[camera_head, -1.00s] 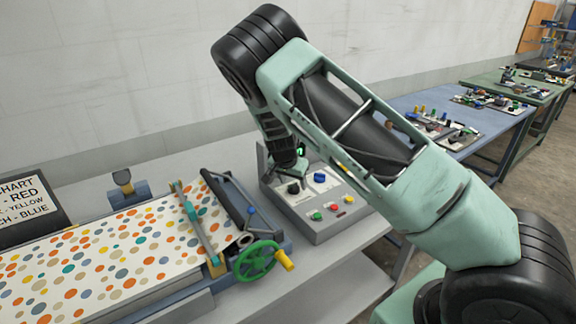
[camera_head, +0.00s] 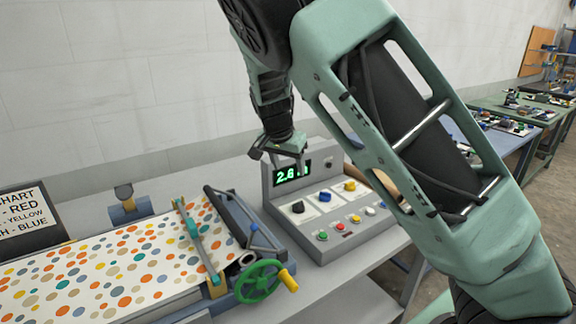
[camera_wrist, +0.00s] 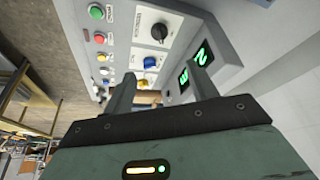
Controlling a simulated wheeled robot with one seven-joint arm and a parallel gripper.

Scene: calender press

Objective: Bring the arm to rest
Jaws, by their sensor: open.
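My gripper (camera_head: 276,155) hangs from my green and black arm just in front of the grey control box's upright display panel, above its knobs. In the wrist view its two fingers (camera_wrist: 160,90) stand apart with nothing between them. The control box (camera_head: 342,240) has a green lit display (camera_head: 293,172), partly covered by a finger; I read "2.6", and the rest is hidden. A black knob (camera_head: 297,207), a blue knob (camera_head: 325,196), a yellow knob (camera_head: 350,186) and several coloured buttons (camera_head: 339,225) show on its sloped face. I cannot tell whether the gripper touches the panel.
Left of the box is the press with a dotted sheet (camera_head: 130,260), a green handwheel (camera_head: 258,281) and a yellow crank handle (camera_head: 288,280). A colour chart sign (camera_head: 25,215) stands far left. Other benches (camera_head: 490,140) stand at the right. A bare wall (camera_head: 120,80) is behind.

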